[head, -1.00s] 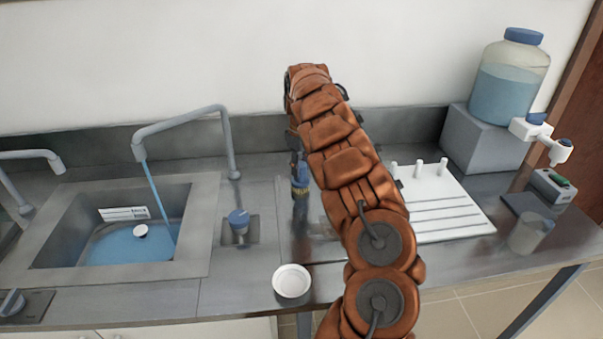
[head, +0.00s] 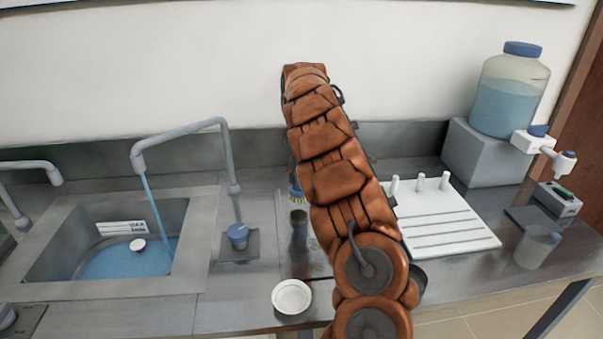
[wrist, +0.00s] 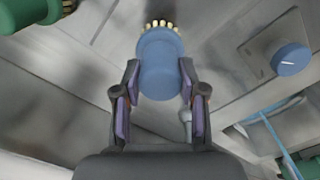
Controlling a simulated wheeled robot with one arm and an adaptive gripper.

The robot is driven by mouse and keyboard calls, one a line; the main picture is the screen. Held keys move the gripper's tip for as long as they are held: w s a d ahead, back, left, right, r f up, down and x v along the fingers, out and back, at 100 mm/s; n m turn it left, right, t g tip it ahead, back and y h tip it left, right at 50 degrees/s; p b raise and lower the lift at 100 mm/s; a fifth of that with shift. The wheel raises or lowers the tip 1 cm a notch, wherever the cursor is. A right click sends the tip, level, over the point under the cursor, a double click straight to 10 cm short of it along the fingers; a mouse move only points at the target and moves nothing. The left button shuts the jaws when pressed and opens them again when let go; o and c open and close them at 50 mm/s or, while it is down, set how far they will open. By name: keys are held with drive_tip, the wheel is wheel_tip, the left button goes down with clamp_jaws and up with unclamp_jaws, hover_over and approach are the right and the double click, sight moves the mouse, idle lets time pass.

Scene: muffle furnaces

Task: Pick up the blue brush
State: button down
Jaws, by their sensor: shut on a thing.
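The blue brush (wrist: 160,65) is between the two fingers of my gripper (wrist: 159,80) in the wrist view, with its pale bristles at the far end. My gripper is shut on its blue body. In the head view a small part of the brush (head: 296,189) shows at the left edge of my arm, bristles downward, above the counter. My arm hides the gripper and most of the brush in the head view.
A sink (head: 60,225) with running water is on the left, beside a blue knob (head: 238,236). A white dish (head: 292,297) stands near the front edge. A white pegged board (head: 445,230), a large bottle (head: 508,90) and a beaker (head: 537,247) are on the right.

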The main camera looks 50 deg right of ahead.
drive_tip(key=s+a+r+b, duration=0.1)
drive_tip(key=s+a+b, duration=0.3)
drive_tip(key=a, duration=0.9)
drive_tip(key=shift+s+r, duration=0.15)
drive_tip(key=shift+s, duration=0.7)
drive_tip(key=shift+d, duration=0.1)
